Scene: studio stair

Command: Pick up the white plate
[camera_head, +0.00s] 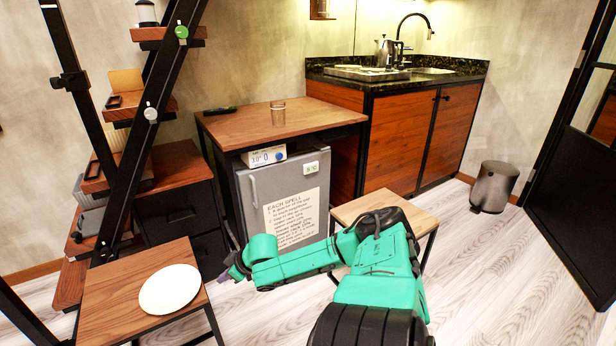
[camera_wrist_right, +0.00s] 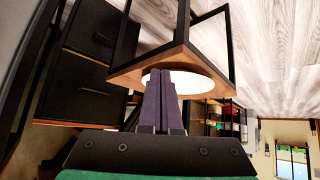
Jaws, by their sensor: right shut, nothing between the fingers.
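The white plate (camera_head: 170,289) lies flat on a small wooden-topped stool (camera_head: 108,292) at the lower left of the head view. My right gripper (camera_head: 232,273), on the green arm, is to the right of the plate and apart from it in the head view. In the right wrist view the plate (camera_wrist_right: 207,82) shows behind my dark fingers (camera_wrist_right: 161,74), which cover part of it. The fingers are together with nothing between them. My left gripper is not in view.
Another wooden stool (camera_head: 398,207) stands behind my right arm. A wooden desk (camera_head: 240,121) over a grey fridge (camera_head: 300,185) is at the centre back. A stair with dark rails (camera_head: 165,75) rises beside the plate's stool. Open floor lies at the right.

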